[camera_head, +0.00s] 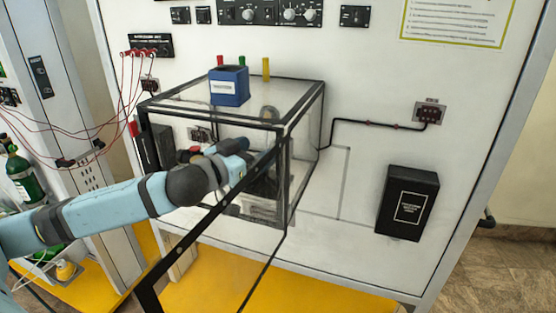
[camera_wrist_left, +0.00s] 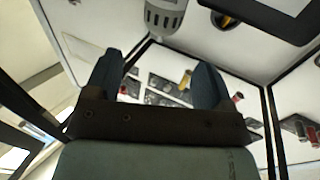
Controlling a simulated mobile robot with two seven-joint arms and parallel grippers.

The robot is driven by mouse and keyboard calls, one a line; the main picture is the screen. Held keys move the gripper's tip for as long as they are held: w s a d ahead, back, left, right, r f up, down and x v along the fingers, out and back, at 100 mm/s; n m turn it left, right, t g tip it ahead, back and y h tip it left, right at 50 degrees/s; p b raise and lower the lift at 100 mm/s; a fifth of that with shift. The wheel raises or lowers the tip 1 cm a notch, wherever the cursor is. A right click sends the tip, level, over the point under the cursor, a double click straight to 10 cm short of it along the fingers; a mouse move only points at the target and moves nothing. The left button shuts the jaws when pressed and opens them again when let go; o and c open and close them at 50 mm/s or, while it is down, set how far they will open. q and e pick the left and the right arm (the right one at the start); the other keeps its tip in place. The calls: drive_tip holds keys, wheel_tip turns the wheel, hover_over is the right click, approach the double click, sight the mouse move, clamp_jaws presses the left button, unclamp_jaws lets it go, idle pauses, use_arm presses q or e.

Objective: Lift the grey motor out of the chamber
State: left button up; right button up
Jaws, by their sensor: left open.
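The clear chamber (camera_head: 300,105) has a black frame and stands against the white panel. Its front door (camera_head: 215,262) hangs open toward me. My left arm reaches in through the open front. The left gripper (camera_head: 272,160) is inside, partly hidden by the frame and reflections. In the left wrist view its two blue fingers (camera_wrist_left: 158,82) are spread with nothing between them. A grey slotted cylinder (camera_wrist_left: 165,15), which looks like the motor, shows beyond the fingertips, cut off by the top edge.
A blue labelled box (camera_head: 229,86) stands on the chamber's roof. Red wires (camera_head: 128,85) hang at the left. A black box (camera_head: 407,203) is on the right of the panel shelf. The shelf between it and the chamber is clear.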

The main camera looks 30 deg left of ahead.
use_arm(q)
drive_tip(key=w, duration=0.1)
drive_tip(key=w+p, duration=0.1)
drive_tip(key=w, duration=0.2)
drive_tip(key=shift+w+d+r+p, duration=0.2)
drive_tip(key=shift+w+d+p, duration=0.15)
drive_tip(key=shift+d+p, duration=0.05)
drive_tip(key=shift+w+d+f, duration=0.1)
drive_tip(key=shift+w+f, duration=0.05)
drive_tip(key=shift+w, duration=0.4)
clamp_jaws()
